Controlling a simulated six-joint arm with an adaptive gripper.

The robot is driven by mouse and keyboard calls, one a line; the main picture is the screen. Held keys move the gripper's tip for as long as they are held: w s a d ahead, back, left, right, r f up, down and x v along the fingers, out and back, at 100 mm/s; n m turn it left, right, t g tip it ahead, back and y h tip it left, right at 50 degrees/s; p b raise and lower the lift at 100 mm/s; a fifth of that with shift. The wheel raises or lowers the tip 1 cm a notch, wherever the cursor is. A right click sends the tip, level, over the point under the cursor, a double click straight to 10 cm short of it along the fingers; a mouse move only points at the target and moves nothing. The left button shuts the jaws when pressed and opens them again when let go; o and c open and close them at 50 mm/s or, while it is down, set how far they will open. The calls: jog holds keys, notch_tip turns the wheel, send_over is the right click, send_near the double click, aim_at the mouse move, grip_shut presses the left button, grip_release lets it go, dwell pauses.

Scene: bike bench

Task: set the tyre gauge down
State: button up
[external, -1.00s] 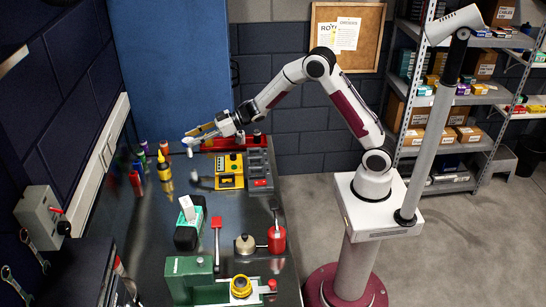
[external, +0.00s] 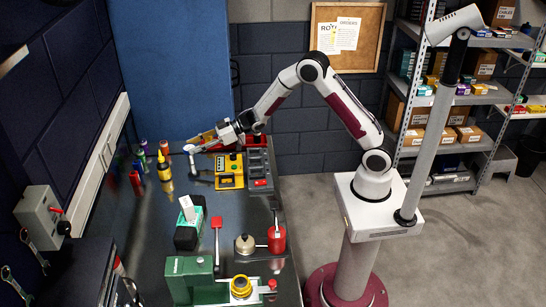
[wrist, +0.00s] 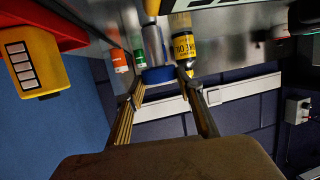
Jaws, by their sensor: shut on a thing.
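My gripper (external: 205,146) is over the far part of the dark bench, with its fingers pointing left. In the wrist view, its two tan fingers (wrist: 163,84) are closed on the tyre gauge (wrist: 158,74), of which a blue rim and a silver body show. In the external view the gauge (external: 190,148) is a small pale shape at the fingertips. A grey stem-like shape runs down from it toward the bench. I cannot tell whether the gauge touches the bench.
A yellow oil bottle (external: 165,168) and several small bottles stand left of my gripper. A yellow boxed device (external: 229,172) is just right of the gauge, by a red tray (external: 205,138). A green-and-black box (external: 188,232) stands nearer. Bare bench lies between.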

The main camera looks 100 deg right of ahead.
jog(key=shift+f, duration=0.1)
jog(key=o, duration=1.3)
jog(key=shift+s+d+r, duration=0.15)
jog(key=shift+s+r, duration=0.15)
jog(key=shift+s, duration=0.1)
jog(key=v, duration=1.1)
jog(key=shift+r, duration=0.15)
